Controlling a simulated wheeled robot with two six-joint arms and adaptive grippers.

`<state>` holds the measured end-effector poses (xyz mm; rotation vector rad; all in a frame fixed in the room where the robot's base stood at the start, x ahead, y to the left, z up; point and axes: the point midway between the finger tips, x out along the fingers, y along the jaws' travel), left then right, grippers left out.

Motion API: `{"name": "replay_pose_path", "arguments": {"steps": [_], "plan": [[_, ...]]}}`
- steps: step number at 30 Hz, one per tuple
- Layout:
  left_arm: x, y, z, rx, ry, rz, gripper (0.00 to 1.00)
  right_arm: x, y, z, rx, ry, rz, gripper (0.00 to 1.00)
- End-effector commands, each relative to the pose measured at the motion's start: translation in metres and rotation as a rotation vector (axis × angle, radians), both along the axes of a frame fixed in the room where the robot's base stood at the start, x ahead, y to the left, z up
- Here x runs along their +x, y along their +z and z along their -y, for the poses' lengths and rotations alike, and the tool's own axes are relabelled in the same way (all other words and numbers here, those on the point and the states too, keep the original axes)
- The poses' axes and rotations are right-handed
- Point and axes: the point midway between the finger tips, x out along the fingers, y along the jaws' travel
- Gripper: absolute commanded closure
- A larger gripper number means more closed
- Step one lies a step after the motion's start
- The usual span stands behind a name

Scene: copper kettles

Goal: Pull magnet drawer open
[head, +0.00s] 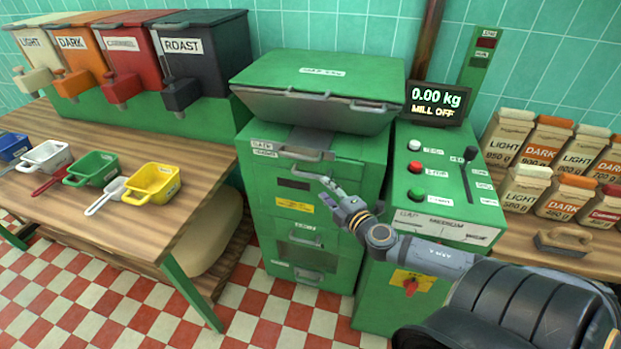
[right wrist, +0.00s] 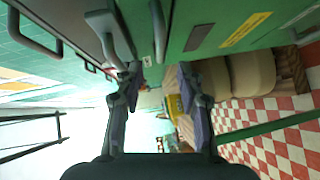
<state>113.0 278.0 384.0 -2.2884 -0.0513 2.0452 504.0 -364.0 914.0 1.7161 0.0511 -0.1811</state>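The magnet drawer is the top drawer in the front of the green mill cabinet (head: 262,185), under the hinged hopper lid. Its label is small and partly legible, and it looks closed. Its grey bar handle (head: 307,154) runs across the front. My right gripper (head: 328,188) is just below and right of this handle in the head view. In the right wrist view the gripper (right wrist: 158,75) has its fingers apart with nothing between them. A grey handle (right wrist: 112,35) shows close to the left fingertip there; I cannot tell whether they touch. My left gripper is out of view.
Lower drawers with handles (head: 307,275) sit beneath. A control box with buttons (head: 414,167) and a display (head: 436,102) stands to the right. A wooden table (head: 150,215) with coloured scoops is at left. Coffee bags (head: 521,192) stand on the right shelf.

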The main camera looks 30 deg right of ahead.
Motion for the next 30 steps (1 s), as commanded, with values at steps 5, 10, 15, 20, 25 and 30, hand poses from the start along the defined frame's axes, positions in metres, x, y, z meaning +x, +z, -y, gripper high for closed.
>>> {"name": "replay_pose_path", "arguments": {"steps": [5, 10, 15, 20, 25, 30], "plan": [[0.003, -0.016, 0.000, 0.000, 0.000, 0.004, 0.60, 0.028, -0.006, 0.003, 0.007, -0.005, 0.006, 0.63], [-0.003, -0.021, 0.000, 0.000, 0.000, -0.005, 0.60, 0.055, -0.008, 0.004, 0.011, -0.003, 0.006, 0.63], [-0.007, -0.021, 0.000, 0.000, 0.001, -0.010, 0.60, 0.078, -0.010, 0.005, 0.012, -0.002, 0.006, 0.63], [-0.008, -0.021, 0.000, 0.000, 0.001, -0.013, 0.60, 0.091, -0.013, 0.005, 0.007, 0.001, 0.004, 0.63], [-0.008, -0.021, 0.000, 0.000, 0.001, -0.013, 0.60, 0.097, -0.014, 0.005, 0.004, 0.003, 0.003, 0.63], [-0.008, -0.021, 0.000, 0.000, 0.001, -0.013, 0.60, 0.096, -0.014, 0.005, 0.002, 0.003, 0.003, 0.63]]}}
